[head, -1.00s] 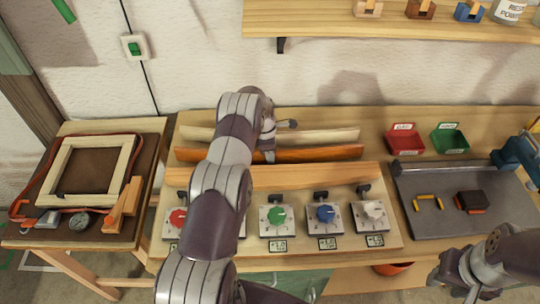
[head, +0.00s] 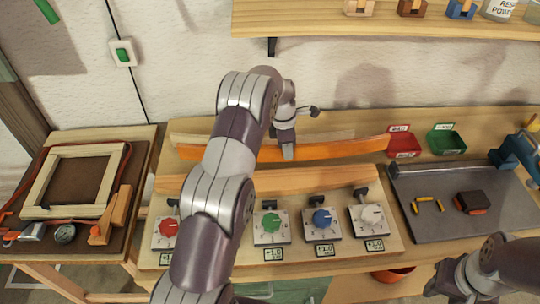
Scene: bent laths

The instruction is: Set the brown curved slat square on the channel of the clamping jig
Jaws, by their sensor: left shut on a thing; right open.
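The brown curved slat (head: 345,148), orange-brown in this light, spans the space behind the clamping jig (head: 390,226). My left gripper (head: 288,152) is shut on it near its middle. The slat appears raised, and its right end sits slightly higher in the picture than its left. The jig has a long pale wooden bar (head: 320,179) in front of the slat; my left arm covers part of the bar and jig. I cannot clearly make out the channel. My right gripper (head: 436,286) is open and empty at the lower right, away from the slat.
A pale slat (head: 190,138) lies behind the brown one, mostly hidden. Coloured knobs, including a green one (head: 271,222), line the jig's front. Red (head: 403,144) and green (head: 446,142) bins and a grey tray (head: 450,222) stand right. A wooden frame (head: 72,150) lies left.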

